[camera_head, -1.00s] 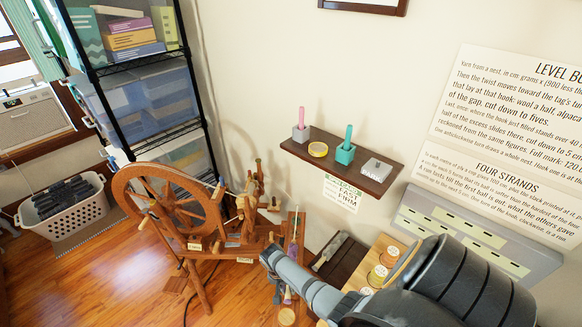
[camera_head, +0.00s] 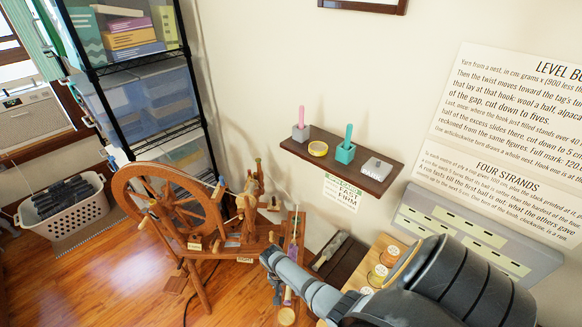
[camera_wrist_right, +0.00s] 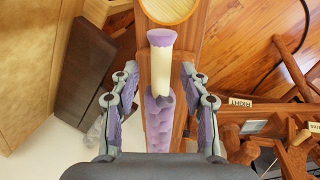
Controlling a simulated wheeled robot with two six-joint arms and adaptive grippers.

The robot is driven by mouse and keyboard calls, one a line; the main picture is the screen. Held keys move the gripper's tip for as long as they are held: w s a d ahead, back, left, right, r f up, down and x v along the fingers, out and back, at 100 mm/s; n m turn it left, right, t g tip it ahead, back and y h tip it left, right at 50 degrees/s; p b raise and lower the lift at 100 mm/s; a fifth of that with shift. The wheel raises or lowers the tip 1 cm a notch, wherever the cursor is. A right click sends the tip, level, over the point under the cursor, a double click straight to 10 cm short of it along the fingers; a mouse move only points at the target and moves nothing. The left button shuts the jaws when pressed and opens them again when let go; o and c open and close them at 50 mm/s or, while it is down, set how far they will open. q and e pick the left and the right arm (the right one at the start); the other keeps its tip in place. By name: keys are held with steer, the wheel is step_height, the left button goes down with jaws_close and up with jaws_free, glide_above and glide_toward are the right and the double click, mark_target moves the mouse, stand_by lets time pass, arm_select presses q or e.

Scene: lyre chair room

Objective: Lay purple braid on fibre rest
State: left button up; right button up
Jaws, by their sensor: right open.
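My right gripper (camera_wrist_right: 160,92) is open, one finger on each side of the braid, with gaps visible between fingers and braid. In the head view this gripper (camera_head: 281,292) is low in the middle, partly hidden. I cannot tell which part is the fibre rest. My left gripper is out of view.
The spinning wheel (camera_head: 172,208) stands just left of the board. A dark tray (camera_head: 331,258) and several yarn spools (camera_head: 377,275) lie to the right. A wall shelf (camera_head: 373,183) holds small items. A round wooden piece (camera_wrist_right: 170,8) is near the braid's end.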

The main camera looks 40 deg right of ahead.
step_height(320, 180, up, 12)
steer(key=w+a, duration=0.1)
steer(key=shift+w+a, duration=0.3)
steer(key=shift+w, duration=0.1)
steer(key=shift+f, duration=0.1)
